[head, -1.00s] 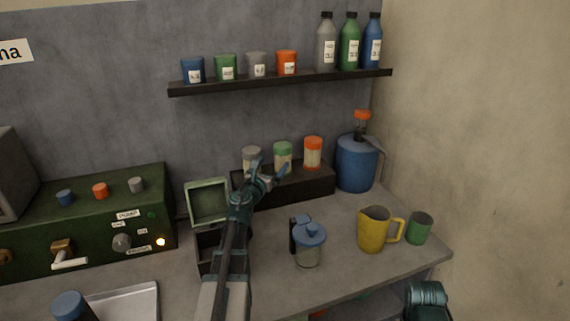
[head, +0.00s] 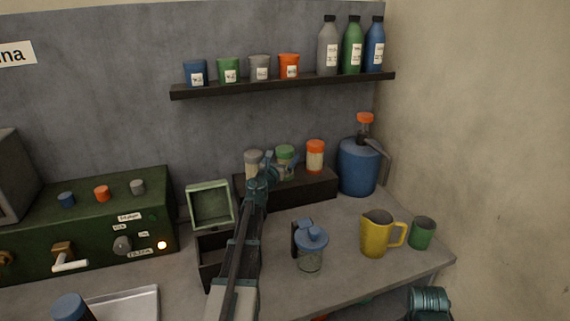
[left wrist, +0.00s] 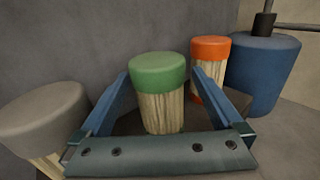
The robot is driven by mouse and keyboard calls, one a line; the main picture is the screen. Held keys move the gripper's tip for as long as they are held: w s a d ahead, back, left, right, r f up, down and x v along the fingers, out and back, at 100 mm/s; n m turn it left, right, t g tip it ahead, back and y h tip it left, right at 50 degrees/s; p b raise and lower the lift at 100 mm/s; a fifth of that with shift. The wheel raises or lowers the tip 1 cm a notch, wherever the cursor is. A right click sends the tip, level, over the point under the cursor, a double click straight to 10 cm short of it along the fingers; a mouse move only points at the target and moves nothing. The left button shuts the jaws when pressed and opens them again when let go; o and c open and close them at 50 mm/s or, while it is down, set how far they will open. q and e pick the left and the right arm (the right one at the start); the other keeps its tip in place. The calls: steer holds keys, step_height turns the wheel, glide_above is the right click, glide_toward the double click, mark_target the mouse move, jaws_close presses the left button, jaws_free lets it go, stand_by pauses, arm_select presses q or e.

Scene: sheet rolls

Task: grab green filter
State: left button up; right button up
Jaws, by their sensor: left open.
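The green filter is a pale ribbed cylinder with a green cap (head: 285,151), standing upright on a dark block against the back wall, partly hidden behind my gripper in the head view. In the left wrist view the green filter (left wrist: 158,88) stands between the two blue fingers of my left gripper (left wrist: 165,90). My left gripper (head: 276,166) is open, with a finger on either side of the filter; I see no clear contact. A grey-capped filter (head: 253,164) stands to its left and an orange-capped filter (head: 315,157) to its right.
The dark block (head: 305,189) carries the filters. A blue canister (head: 357,170) stands right of it. An open green-lidded box (head: 210,204) is to the left. A lidded jar (head: 310,250), yellow jug (head: 375,236) and green cup (head: 422,233) stand in front.

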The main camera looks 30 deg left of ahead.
mark_target(287, 145)
arm_select(q)
steer(key=shift+w+a+r, duration=0.1)
steer(key=shift+w+a, duration=0.1)
steer(key=shift+w, duration=0.65)
steer(key=shift+w+a+f, duration=0.1)
steer(key=shift+w+a, duration=0.1)
steer(key=shift+w, duration=0.65)
steer(key=shift+w+a+r, duration=0.1)
steer(key=shift+w+a, duration=0.1)
steer(key=shift+w, duration=0.65)
steer(key=c, duration=1.5)
steer(key=shift+r+p, duration=0.2)
steer(key=shift+p, duration=0.15)
steer(key=shift+r+p, duration=0.7)
steer(key=shift+r, duration=0.05)
step_height(287, 145, up, 2)
steer(key=shift+s+r+p, duration=0.15)
steer(key=shift+r+p, duration=0.05)
steer(key=shift+p, duration=1)
steer(key=s+d, duration=0.2)
steer(key=s, duration=0.2)
steer(key=s+d, duration=0.3)
steer(key=s, duration=0.2)
steer(key=s+d, duration=0.2)
steer(key=s, duration=0.3)
steer(key=shift+d+r+p, duration=0.35)
steer(key=shift+r+p, duration=0.05)
